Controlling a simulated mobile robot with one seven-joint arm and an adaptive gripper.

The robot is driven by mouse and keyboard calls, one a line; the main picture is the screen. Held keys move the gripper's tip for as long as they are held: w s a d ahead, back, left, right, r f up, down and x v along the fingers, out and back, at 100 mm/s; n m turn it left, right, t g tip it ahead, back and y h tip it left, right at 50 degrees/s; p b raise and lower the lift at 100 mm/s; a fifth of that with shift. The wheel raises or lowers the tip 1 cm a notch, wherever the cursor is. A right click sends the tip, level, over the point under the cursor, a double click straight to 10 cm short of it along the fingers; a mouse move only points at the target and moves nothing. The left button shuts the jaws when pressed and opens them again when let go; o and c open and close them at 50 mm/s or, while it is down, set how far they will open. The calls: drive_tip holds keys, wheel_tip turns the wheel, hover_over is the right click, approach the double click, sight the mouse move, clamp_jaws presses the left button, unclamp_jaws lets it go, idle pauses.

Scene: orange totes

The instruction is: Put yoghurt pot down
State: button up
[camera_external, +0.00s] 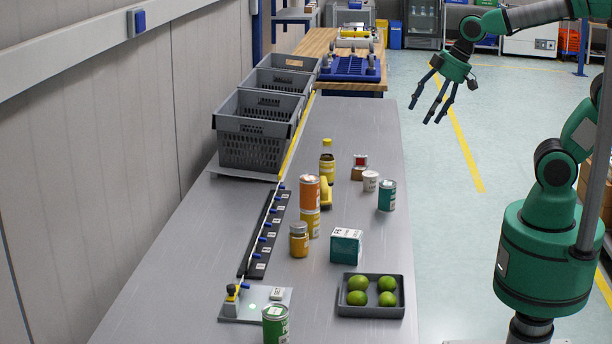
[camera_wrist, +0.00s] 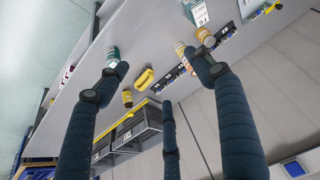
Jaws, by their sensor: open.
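A small white pot with a pinkish tint (camera_external: 370,181), likely the yoghurt pot, stands upright on the grey table, just left of a teal can (camera_external: 387,196). My gripper (camera_external: 428,115) is open and empty, raised in the air beyond the table's right edge, apart from the pot. In the wrist view my three spread fingers (camera_wrist: 160,80) have nothing between them. The teal can also shows there (camera_wrist: 112,54). I cannot make out the pot in the wrist view; a finger may hide it.
A teal box (camera_external: 346,246) and a dark tray of limes (camera_external: 345,309) are closer. Grey crates (camera_external: 250,151) line the left back. Bare table lies right of the box.

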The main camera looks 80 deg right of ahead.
drive_tip(key=s+a+r, duration=0.1)
drive_tip(key=s+a, duration=0.5)
drive_tip(key=s, duration=0.4)
drive_tip(key=shift+s+r, duration=0.15)
drive_tip(key=shift+r, duration=0.1)
idle(0.8)
